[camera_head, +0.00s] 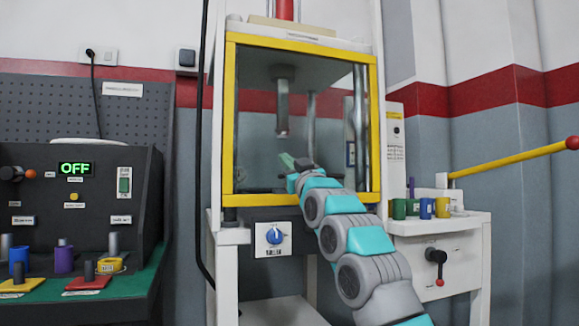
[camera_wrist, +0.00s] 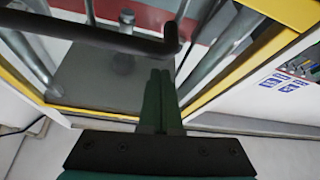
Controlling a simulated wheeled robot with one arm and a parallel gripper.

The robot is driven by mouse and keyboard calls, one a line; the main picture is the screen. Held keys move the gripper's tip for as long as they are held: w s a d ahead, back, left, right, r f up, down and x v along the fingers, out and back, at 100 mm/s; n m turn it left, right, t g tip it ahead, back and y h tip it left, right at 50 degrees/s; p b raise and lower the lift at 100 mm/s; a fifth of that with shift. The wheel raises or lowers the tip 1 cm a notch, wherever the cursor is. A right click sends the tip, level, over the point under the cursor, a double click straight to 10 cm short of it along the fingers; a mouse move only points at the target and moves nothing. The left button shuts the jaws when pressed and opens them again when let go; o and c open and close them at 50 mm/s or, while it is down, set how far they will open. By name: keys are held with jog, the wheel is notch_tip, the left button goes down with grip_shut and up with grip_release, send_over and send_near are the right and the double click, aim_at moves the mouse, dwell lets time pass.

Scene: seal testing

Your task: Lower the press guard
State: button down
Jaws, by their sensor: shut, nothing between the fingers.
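The press guard (camera_head: 229,120) is a yellow frame with a clear panel at the front of the press. Its lower yellow bar is level with the top of the press base. My gripper (camera_head: 290,161) is in front of the lower middle of the guard. In the wrist view my gripper (camera_wrist: 160,75) has its dark green fingers together and empty. A dark handle-like bar (camera_wrist: 110,34) crosses the upper wrist view close to the fingertips. I cannot tell whether they touch. Yellow frame parts (camera_wrist: 285,12) show behind. My arm hides part of the guard's lower right.
A blue knob (camera_head: 273,236) is on the press base. A side table (camera_head: 455,225) at right holds several coloured cups and a long yellow lever (camera_head: 510,160) with a red end. A control console (camera_head: 75,200) reading OFF stands at left. A black cable hangs beside the press.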

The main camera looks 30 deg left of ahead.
jog(key=b+v, duration=0.5)
jog(key=v, duration=0.5)
jog(key=shift+s+r, duration=0.2)
jog(key=shift+r, duration=0.2)
